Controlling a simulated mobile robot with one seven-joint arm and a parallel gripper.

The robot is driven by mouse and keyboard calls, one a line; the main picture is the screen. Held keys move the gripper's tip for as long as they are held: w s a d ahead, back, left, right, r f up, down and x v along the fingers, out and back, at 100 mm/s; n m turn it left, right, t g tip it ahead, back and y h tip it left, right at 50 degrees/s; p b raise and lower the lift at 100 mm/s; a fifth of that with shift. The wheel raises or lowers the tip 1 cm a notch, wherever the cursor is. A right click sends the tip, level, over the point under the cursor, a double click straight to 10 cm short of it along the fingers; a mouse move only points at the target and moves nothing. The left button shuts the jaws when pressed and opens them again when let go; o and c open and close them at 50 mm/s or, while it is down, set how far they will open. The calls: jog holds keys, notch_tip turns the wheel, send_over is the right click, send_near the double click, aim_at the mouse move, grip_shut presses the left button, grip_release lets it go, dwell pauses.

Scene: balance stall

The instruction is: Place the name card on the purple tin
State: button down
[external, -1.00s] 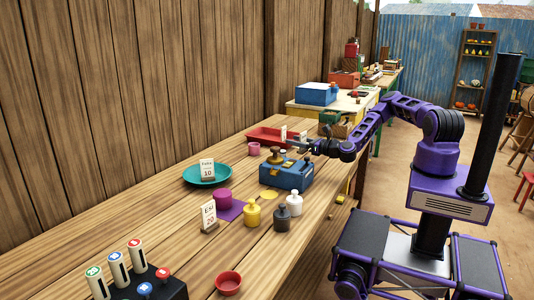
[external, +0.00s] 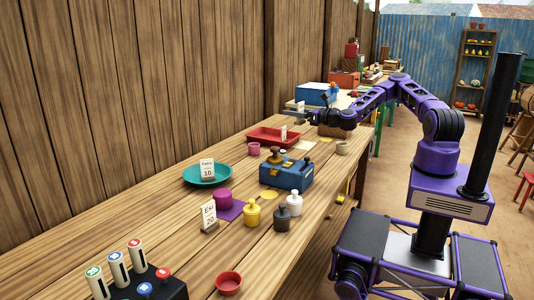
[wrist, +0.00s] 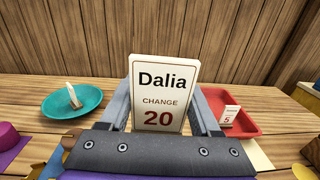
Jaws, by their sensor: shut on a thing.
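My gripper (wrist: 163,110) is shut on a white name card (wrist: 160,90) reading "Dalia, CHANGE, 20", which stands upright between the fingers. In the external view my gripper (external: 302,112) is raised above the far part of the table, beyond the red tray; the card is hard to make out there. A magenta-purple tin (external: 222,194) stands on a purple mat (external: 232,213) nearer the camera, well away from my gripper. The tin seems to show partly at the left edge of the wrist view (wrist: 8,138).
A blue box with brass parts (external: 291,174) stands between my gripper and the tin. A teal plate (external: 220,179) and a red tray (external: 262,134) each hold a card. Another card (external: 209,216), a yellow bottle (external: 252,215) and other bottles stand near the tin.

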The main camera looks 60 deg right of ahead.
jog(key=w+a+f+n+g+y+b, duration=0.1)
jog(key=w+a+f+n+y, duration=0.25)
jog(key=a, duration=0.75)
jog(key=w+a+n+g+y+b, duration=0.1)
jog(key=w+a+n+y+b, duration=0.15)
jog(key=w+a+y, duration=0.6)
jog(key=s+a+r+n+g+y+b, duration=0.1)
jog(key=a+r+n+g, duration=0.1)
jog(key=a, duration=0.9)
jog(key=s+a+r+n+g+y, duration=0.1)
jog(key=a+r+n, duration=0.1)
jog(key=a, duration=0.8)
send_over(223, 199)
jog(key=w, duration=0.4)
notch_tip(223, 199, down, 10)
jog(key=shift+w+f+b, duration=0.15)
jog(key=shift+f+b, duration=0.25)
jog(key=shift+f, duration=2.15)
jog(key=shift+f, duration=0.1)
jog(key=shift+f+b, duration=0.15)
jog(key=shift+b, duration=0.15)
jog(key=shift+c, duration=0.5)
grip_release()
jog(key=shift+r, duration=0.25)
